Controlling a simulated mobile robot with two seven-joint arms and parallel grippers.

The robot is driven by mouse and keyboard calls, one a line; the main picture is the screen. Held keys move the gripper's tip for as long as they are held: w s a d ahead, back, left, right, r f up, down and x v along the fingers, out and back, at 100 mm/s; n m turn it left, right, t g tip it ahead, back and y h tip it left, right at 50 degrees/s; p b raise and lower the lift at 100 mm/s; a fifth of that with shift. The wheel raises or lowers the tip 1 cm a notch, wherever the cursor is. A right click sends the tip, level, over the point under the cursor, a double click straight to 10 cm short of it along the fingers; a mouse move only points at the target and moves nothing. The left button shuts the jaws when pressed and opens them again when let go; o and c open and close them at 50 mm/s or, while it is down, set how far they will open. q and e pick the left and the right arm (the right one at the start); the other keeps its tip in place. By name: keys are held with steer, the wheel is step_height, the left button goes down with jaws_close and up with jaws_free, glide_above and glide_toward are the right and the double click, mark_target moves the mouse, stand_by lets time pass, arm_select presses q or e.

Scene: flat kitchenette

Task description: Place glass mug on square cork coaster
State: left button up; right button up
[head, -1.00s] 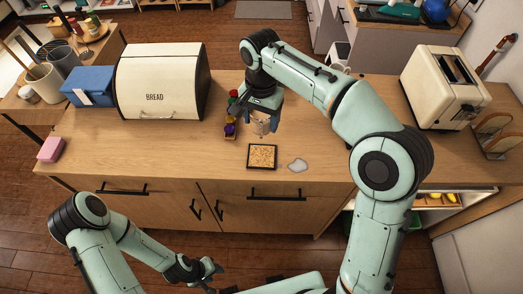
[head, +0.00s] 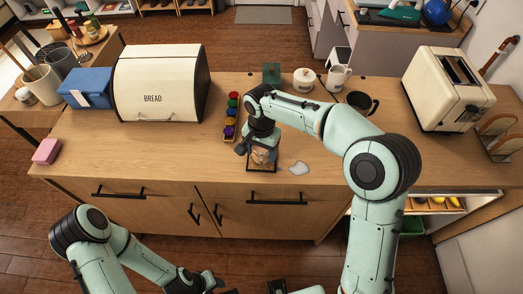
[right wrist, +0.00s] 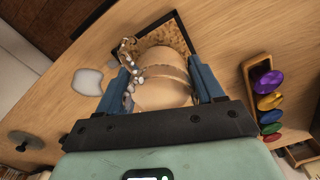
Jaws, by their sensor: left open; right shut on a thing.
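The glass mug (right wrist: 165,90) is see-through, with its handle towards the left in the right wrist view. My right gripper (right wrist: 165,88) is shut on it, one blue finger on each side. In the head view the mug (head: 262,156) shows below the right gripper (head: 262,150), over the square cork coaster (head: 262,170). The coaster has a dark rim and also shows behind the mug in the right wrist view (right wrist: 178,44). I cannot tell whether the mug touches it. My left gripper (head: 210,282) is open and empty, low in front of the counter.
A pale puddle-shaped item (head: 299,169) lies right of the coaster. A rack of coloured pods (head: 231,118) stands behind-left.

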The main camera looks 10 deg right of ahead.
steer(key=shift+f, duration=0.1)
steer(key=shift+f, duration=0.15)
arm_select(q)
steer(key=shift+f, duration=0.1)
arm_select(e)
steer(key=o, duration=1.2)
arm_select(q)
steer(key=shift+w+r+p, duration=0.45)
steer(key=shift+r, duration=0.2)
steer(key=shift+w+r+p, duration=0.4)
steer(key=shift+w+r, duration=0.05)
steer(key=shift+r, duration=0.15)
arm_select(e)
step_height(320, 180, up, 12)
steer(key=shift+r, duration=0.25)
steer(key=shift+f, duration=0.1)
